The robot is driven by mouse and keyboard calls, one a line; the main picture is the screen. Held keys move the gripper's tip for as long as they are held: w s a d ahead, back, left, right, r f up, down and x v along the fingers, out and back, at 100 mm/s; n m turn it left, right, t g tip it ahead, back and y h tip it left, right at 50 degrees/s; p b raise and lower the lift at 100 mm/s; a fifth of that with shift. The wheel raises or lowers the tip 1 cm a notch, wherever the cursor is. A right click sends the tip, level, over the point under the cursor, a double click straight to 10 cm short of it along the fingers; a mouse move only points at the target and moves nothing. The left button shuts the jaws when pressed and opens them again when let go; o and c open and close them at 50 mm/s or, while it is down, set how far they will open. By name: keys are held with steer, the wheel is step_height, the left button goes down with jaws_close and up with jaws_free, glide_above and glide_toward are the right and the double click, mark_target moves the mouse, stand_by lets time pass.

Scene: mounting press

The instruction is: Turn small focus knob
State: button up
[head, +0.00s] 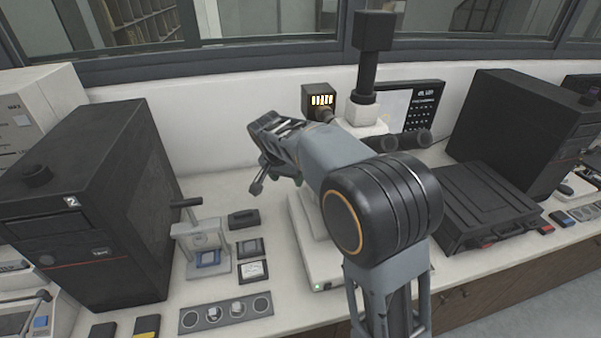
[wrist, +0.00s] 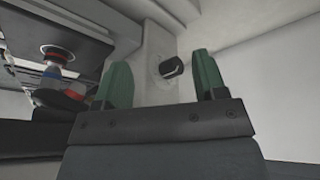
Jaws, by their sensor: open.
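The microscope (head: 365,113) stands behind my arm, with a black camera tube on top and eyepieces to the right. Its pale body (wrist: 156,42) fills the middle of the wrist view. A small dark knob (wrist: 172,69), likely the small focus knob, sticks out from that body on a round pale collar. My gripper (wrist: 162,60) is open with two green fingers, and the knob shows in the gap between them, nearer the right finger. Nothing is between the fingers to touch; the knob appears beyond the tips. In the head view my arm hides the knob, and my gripper (head: 265,170) is partly hidden.
Microscope objectives (wrist: 62,54) and a dark stage (wrist: 70,101) lie left of the fingers. In the head view, a black machine (head: 80,200) and a small hand press (head: 203,240) stand left. A black case (head: 485,200) lies right.

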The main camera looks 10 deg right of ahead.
steer(key=w+r+m+t+h, duration=0.1)
steer(key=w+r+m+h, duration=0.1)
steer(key=w+r+m, duration=0.55)
steer(key=d+f+m+p, duration=0.1)
steer(key=d+f, duration=0.1)
steer(key=f, duration=0.2)
steer(key=w+d+f+m+p, duration=0.1)
steer(key=d+f+m, duration=0.1)
steer(key=f, duration=0.3)
steer(key=w+d+f+m+p, duration=0.1)
steer(key=d+f, duration=0.1)
steer(key=f, duration=0.3)
steer(key=shift+d, duration=0.15)
steer(key=shift+r, duration=0.1)
steer(key=c, duration=0.9)
